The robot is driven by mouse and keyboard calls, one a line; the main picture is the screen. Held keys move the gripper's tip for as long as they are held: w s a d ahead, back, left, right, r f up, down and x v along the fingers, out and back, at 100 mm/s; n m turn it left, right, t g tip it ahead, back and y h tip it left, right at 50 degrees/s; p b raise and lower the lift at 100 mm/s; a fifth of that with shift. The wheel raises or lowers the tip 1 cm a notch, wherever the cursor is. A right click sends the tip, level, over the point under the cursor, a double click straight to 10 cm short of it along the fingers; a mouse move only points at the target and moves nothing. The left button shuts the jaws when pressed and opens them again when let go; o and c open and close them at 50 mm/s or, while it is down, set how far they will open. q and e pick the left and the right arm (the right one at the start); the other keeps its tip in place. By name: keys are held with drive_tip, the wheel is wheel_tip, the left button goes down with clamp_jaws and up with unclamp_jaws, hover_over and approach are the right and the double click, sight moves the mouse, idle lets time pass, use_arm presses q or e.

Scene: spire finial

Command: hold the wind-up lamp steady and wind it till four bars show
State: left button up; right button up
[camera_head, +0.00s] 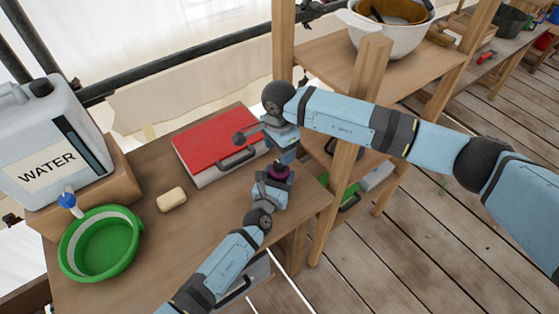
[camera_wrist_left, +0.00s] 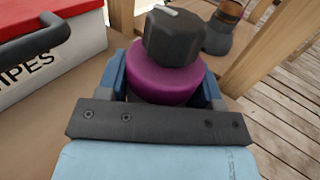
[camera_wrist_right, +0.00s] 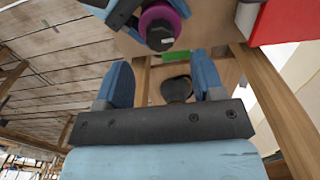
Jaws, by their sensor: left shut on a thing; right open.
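The wind-up lamp, a purple round body (camera_wrist_left: 165,84) with a dark ridged knob (camera_wrist_left: 172,38) on top, stands upright at the table's right end. The knob has a white mark. My left gripper (camera_head: 271,184) is shut around the purple body. In the head view the lamp (camera_head: 280,169) is partly hidden by my grippers. My right gripper (camera_head: 284,154) is open and empty close above and behind it. In the right wrist view the lamp (camera_wrist_right: 177,8) and its knob (camera_wrist_right: 160,37) lie beyond the open fingers (camera_wrist_right: 162,82). No charge bars are visible.
A red-lidded box (camera_head: 215,140) lies behind the lamp on the table (camera_head: 165,245). Soap (camera_head: 171,199), a green basin (camera_head: 66,254) and a water container (camera_head: 40,120) are at left. A wooden shelf post (camera_head: 345,160) stands close right of the lamp.

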sight(279, 163)
drive_tip(key=shift+f, duration=2.75)
drive_tip(key=c, duration=0.9)
